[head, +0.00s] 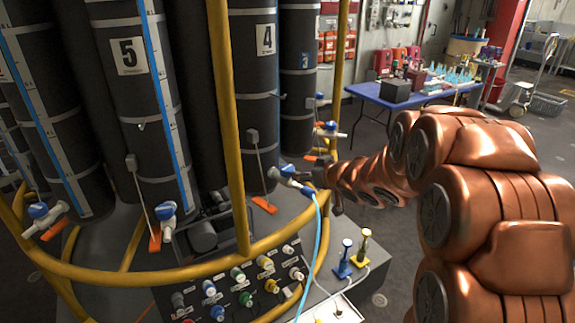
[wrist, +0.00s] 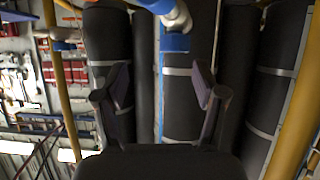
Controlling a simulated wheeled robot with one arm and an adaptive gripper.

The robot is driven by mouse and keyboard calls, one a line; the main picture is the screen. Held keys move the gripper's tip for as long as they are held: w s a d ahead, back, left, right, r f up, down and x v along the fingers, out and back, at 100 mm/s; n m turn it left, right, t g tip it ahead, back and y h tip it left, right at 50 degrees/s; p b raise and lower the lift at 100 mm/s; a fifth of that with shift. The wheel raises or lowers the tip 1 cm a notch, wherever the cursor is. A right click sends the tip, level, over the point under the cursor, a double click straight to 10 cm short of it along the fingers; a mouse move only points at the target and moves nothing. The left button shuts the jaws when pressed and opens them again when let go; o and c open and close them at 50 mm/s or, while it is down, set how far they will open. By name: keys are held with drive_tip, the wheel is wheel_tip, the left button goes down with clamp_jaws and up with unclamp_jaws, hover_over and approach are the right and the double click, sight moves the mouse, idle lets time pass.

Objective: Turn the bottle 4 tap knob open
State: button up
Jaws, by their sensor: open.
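Bottle 4 (head: 253,100) is a tall dark cylinder with a white "4" label, standing behind the yellow rail. Its tap (head: 297,183) sticks out low at the front, with a blue knob (head: 287,171) on top and a light blue hose (head: 318,225) hanging from it. In the wrist view a blue knob (wrist: 175,43) on a white tap body (wrist: 179,17) shows at the top, beyond the fingertips. My gripper (wrist: 163,82) is open and empty, its two fingers apart with a dark bottle behind them. In the head view my gripper (head: 322,182) is just right of the tap, partly hidden by my arm.
Yellow rails (head: 233,120) curve around the bottles. Bottle 5 (head: 130,100) and its tap (head: 166,215) stand left. A panel of coloured connectors (head: 240,285) is below, beside blue and yellow small valves (head: 345,262). A blue table (head: 410,97) stands behind.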

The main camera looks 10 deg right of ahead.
sight(288, 168)
drive_tip(key=shift+w+a+r+n+y, duration=0.1)
drive_tip(key=shift+w+a+n+y, duration=0.25)
drive_tip(key=shift+a+y, duration=0.45)
drive_tip(key=shift+p+x, duration=0.55)
drive_tip(key=shift+x, duration=3.3)
drive_tip(key=c, duration=1.2)
drive_tip(key=shift+o, duration=0.2)
